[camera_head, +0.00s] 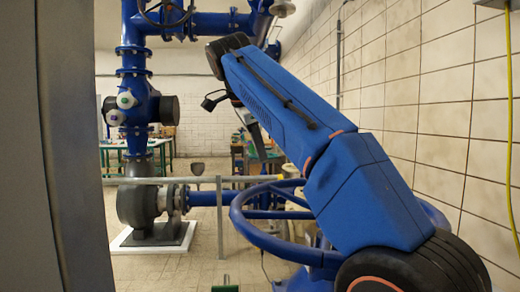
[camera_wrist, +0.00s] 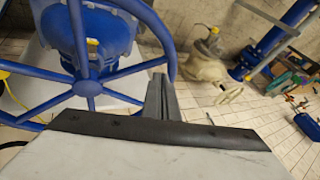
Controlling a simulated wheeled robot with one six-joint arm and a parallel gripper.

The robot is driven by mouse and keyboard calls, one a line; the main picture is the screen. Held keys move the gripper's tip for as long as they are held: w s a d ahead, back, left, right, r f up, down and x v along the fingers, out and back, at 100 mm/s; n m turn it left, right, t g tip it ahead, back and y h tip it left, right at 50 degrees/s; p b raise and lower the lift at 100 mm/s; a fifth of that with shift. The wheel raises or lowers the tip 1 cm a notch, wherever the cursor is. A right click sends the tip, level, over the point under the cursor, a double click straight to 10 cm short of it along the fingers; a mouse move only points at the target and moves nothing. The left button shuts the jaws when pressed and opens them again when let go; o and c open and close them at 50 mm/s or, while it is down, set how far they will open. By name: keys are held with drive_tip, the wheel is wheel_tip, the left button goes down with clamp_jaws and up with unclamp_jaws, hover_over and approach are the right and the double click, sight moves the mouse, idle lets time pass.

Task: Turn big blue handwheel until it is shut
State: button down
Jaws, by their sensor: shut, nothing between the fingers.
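The big blue handwheel (camera_head: 258,238) lies roughly flat at the lower middle of the head view, partly hidden behind my blue arm. In the wrist view its hub (camera_wrist: 88,89), spokes and curved rim fill the left side. My gripper (camera_wrist: 160,92) is shut and empty. Its grey fingers overlap the right side of the wheel's rim in the wrist view. I cannot tell whether they touch the rim. In the head view my gripper is hard to make out against the background. The lower part of the rim is hidden by the gripper body.
A white tiled wall (camera_head: 440,100) runs close along the right. A beige valve (camera_wrist: 208,65) stands beyond the wheel. Tiled floor (camera_wrist: 235,110) lies open around it.

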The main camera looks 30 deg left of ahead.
wheel_tip(320, 180, up, 3)
drive_tip(key=y, duration=0.2)
hover_over(254, 218)
drive_tip(key=w, duration=0.3)
drive_tip(key=s+d+f+g+y, duration=0.1)
drive_tip(key=s+d+f+y, duration=0.15)
drive_tip(key=s+d, duration=0.75)
drive_tip(key=s+a+x, duration=0.1)
drive_tip(key=a+x, duration=0.2)
drive_tip(key=x, duration=1.1)
drive_tip(key=shift+r+m, duration=0.2)
drive_tip(key=shift+m, duration=0.1)
drive_tip(key=shift+w+a, duration=0.1)
